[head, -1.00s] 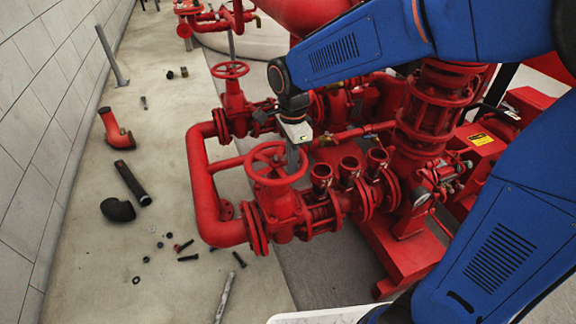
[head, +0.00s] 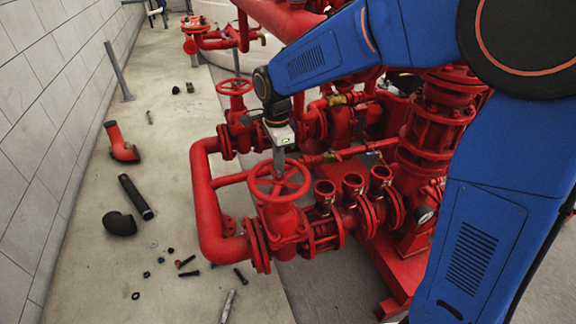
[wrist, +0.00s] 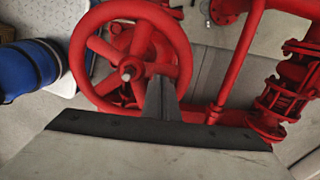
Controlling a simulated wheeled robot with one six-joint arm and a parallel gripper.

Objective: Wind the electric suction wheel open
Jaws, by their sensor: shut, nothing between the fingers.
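A red spoked handwheel (head: 289,190) tops the nearer valve in the head view. A second, smaller-looking red handwheel (head: 235,82) stands farther back. No label shows which is the electric suction wheel. My gripper (head: 278,172) is shut and empty, pointing down at the far part of the nearer wheel. In the wrist view, the wheel (wrist: 83,50) fills the upper left, with its hub nut visible. My shut fingers (wrist: 160,88) reach across the rim near a gap between spokes. Whether they touch the rim or a spoke is unclear.
Red pipework (head: 201,190) runs left of the valves, and three open red stubs (head: 352,185) stand right of the nearer wheel. Loose pipe pieces (head: 134,197) and bolts lie on the left floor. A tiled wall (head: 50,110) bounds the left; the floor between is mostly free.

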